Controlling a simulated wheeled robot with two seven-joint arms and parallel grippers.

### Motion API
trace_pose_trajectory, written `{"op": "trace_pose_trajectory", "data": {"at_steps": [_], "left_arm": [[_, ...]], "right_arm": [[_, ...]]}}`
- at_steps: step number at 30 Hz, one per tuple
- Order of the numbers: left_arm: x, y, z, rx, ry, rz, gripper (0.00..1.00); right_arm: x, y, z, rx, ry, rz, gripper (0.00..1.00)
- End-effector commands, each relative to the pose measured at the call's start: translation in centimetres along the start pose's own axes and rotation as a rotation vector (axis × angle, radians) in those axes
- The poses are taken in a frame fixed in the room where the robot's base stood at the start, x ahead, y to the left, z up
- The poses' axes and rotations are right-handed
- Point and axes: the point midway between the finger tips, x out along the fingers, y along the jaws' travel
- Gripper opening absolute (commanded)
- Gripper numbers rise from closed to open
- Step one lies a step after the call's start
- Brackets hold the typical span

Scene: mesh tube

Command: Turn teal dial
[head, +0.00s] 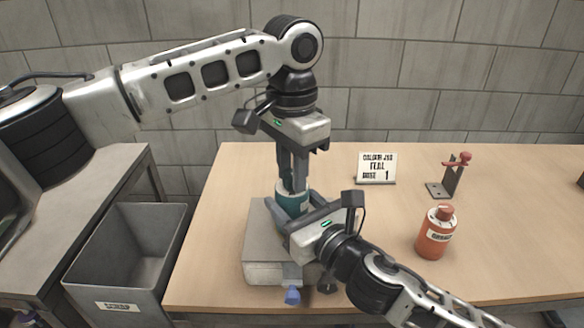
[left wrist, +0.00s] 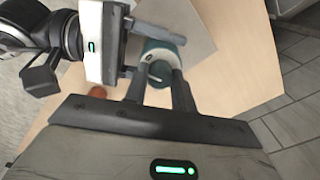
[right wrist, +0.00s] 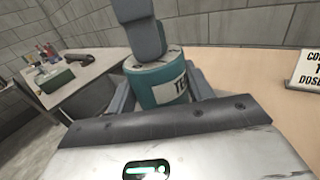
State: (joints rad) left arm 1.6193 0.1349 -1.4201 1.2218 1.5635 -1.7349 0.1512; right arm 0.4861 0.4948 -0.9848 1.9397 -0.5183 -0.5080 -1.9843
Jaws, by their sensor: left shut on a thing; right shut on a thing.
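A teal jar (head: 290,203) with a white label and a pale top stands upright on a grey box (head: 266,268). My left gripper (head: 291,186) comes down from above and is shut on the dial on top of the jar; the fingers mostly hide the dial. The left wrist view shows the jar (left wrist: 168,50) at these fingertips. My right gripper (head: 301,214) comes in from the front right, low, and is shut around the jar's body. In the right wrist view the jar (right wrist: 160,86) sits between its fingers, with part of the label showing.
A sign (head: 376,168) reads colour jar, teal, dose 1. A blue knob (head: 292,296) is at the box's front. A grey bin (head: 130,262) stands left of the table.

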Motion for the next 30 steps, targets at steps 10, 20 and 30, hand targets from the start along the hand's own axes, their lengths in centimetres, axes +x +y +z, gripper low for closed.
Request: {"op": "trace_pose_trajectory", "data": {"at_steps": [10,20,30], "left_arm": [[-0.04,-0.01,-0.06,-0.319,0.002,0.001,0.03],[-0.09,-0.08,-0.04,-0.54,0.003,-0.001,0.03],[-0.1,-0.12,-0.02,-0.635,0.003,-0.002,0.03]], "right_arm": [[-0.03,0.03,-0.12,0.0,0.003,0.0,0.25],[-0.04,0.04,-0.14,0.0,0.003,0.001,0.25],[-0.05,0.05,-0.16,0.0,0.004,0.001,0.25]]}}
